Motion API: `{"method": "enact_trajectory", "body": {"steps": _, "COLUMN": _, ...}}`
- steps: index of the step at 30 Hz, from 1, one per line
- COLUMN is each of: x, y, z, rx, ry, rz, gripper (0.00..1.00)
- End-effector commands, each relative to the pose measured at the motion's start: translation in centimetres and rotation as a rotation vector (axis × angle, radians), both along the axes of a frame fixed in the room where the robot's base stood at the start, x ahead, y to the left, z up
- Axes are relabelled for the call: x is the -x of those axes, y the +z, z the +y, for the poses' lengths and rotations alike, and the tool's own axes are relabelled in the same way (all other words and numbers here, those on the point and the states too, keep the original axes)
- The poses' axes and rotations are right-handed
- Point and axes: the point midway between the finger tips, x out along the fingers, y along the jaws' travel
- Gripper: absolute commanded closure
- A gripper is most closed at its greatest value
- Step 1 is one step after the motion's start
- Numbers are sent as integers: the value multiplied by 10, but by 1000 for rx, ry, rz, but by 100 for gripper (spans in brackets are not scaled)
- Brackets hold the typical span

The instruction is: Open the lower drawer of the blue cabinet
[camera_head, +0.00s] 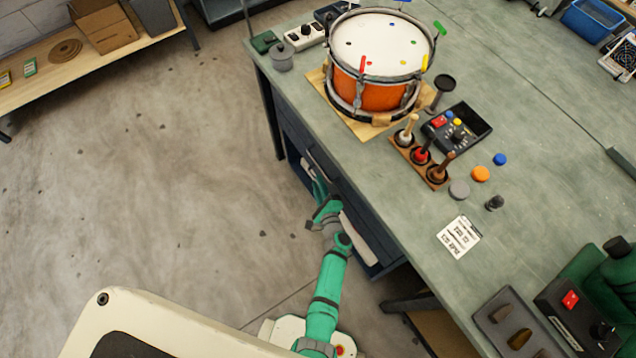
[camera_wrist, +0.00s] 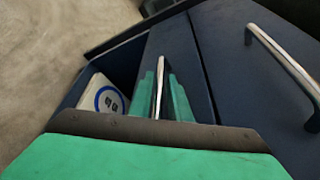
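The blue cabinet (camera_wrist: 232,90) is dark navy and sits under the bench. In the wrist view its lower drawer (camera_wrist: 118,58) stands partly open, with a gap behind its front. My gripper (camera_wrist: 162,95) is at the drawer front, with its two green fingers on either side of the slim silver lower handle (camera_wrist: 160,78). The fingers look closed on the handle, though their tips are partly hard to see. In the head view my gripper (camera_head: 322,205) is beside the cabinet front, and the open drawer (camera_head: 372,240) shows past it.
A white item with a blue ring (camera_wrist: 108,97) lies inside the open drawer. The upper handle (camera_wrist: 285,62) is on the closed front beside it. The bench top (camera_head: 400,185) overhangs the cabinet and carries a drum (camera_head: 375,95). The floor (camera_head: 160,190) to the left is clear.

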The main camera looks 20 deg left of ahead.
Motion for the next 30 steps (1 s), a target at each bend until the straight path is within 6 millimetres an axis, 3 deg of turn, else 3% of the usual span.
{"method": "enact_trajectory", "body": {"steps": 12, "x": -6, "y": -2, "z": 4, "rx": 0, "ry": -1, "rz": 0, "gripper": 83}}
{"method": "enact_trajectory", "body": {"steps": 15, "x": -6, "y": -2, "z": 4, "rx": 0, "ry": -1, "rz": 0, "gripper": 100}}
{"method": "enact_trajectory", "body": {"steps": 24, "x": -4, "y": -2, "z": 5, "rx": 1, "ry": -2, "rz": 1, "gripper": 100}}
{"method": "enact_trajectory", "body": {"steps": 30, "x": 14, "y": -3, "z": 15, "rx": -1, "ry": -8, "rz": 3, "gripper": 100}}
